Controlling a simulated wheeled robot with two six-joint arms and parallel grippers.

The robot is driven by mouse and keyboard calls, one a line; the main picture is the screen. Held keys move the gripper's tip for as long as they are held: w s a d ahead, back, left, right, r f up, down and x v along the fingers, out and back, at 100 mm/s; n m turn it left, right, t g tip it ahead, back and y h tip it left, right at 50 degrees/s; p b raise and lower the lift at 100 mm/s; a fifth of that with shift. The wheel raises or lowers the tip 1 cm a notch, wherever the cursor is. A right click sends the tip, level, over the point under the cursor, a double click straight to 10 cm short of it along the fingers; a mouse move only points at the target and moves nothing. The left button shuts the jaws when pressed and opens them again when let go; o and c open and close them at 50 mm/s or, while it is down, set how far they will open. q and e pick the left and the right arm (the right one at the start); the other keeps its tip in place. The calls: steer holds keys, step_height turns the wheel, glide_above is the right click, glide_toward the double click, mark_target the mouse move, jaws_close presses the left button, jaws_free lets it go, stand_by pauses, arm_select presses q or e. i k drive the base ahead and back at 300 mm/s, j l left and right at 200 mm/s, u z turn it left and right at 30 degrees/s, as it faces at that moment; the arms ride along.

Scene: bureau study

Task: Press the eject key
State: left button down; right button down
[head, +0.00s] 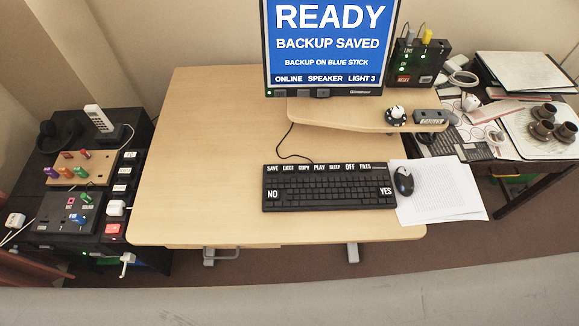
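The eject key (288,168) is a labelled key in the top row of the black keyboard (325,191), between the SAVE and COPY labels. The keyboard lies flat on the wooden desk, and nothing covers it. The monitor (330,45) behind it reads READY, BACKUP SAVED, BACKUP ON BLUE STICK, and ONLINE SPEAKER LIGHT 3. Neither of my grippers shows in the head view.
A mouse (404,182) on white papers (440,190) sits right of the keyboard. A raised shelf (350,115) stands behind it. A dark side unit (140,165) with sockets and coloured sticks is at left. The desk's left half is clear.

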mark_target(285, 169)
steer(key=j+z, duration=0.2)
steer(key=j, duration=1.8)
